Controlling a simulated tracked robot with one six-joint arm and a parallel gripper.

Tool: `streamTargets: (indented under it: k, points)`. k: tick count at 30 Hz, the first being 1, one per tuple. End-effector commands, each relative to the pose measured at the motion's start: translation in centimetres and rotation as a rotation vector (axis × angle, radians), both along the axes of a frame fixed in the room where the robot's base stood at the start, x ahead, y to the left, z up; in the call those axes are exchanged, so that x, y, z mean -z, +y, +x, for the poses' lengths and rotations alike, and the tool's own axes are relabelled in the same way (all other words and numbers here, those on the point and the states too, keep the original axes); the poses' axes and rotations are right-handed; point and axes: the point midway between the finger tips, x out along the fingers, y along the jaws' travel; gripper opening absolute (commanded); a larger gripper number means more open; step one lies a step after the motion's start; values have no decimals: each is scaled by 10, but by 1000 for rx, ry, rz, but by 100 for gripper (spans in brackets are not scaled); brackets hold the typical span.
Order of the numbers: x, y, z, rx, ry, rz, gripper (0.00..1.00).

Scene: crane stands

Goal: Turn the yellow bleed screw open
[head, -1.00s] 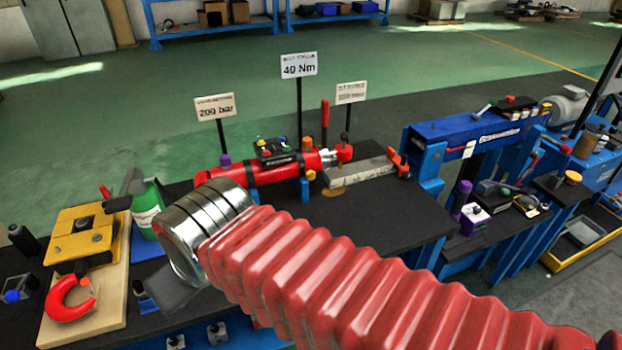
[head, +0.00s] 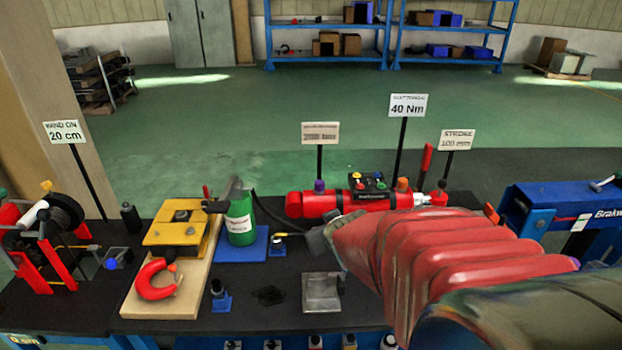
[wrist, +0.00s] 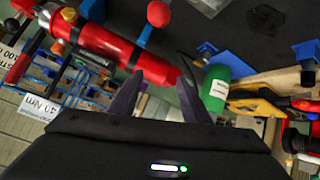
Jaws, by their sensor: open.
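I cannot tell for sure which part is the yellow bleed screw. A small fitting with a yellow top (head: 279,243) stands on the bench beside the green bottle (head: 240,222). The red cylinder (head: 318,203) carries a black control box (head: 369,185) with small coloured knobs, one of them yellow. My gripper (head: 315,240) is in front of the cylinder in the head view, partly hidden by my red arm sleeve. In the wrist view my gripper (wrist: 160,79) is open with nothing between its fingers. The red cylinder (wrist: 112,42) and green bottle (wrist: 215,88) lie beyond it there.
A yellow clamp block (head: 178,228) with a red shackle (head: 157,280) sits on a wooden board at left. A reel (head: 60,220) stands farther left. A grey metal block (head: 322,292) lies near the bench front. Sign posts rise behind the cylinder.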

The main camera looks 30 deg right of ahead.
Motion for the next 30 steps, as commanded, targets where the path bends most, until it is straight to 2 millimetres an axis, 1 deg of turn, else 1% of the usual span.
streamTargets:
  k: [1,7,12,15,20,26,30]
  points:
    - [8,-23,-2,39,-14,-22,43]
    - [31,-72,0,43,-95,-67,43]
    - [51,-108,-8,45,-169,-94,43]
    - [62,-126,-16,48,-217,-105,43]
    - [79,-151,-34,56,-304,-115,43]
    - [97,-174,-64,76,-429,-119,43]
    - [105,-185,-90,101,-530,-122,43]
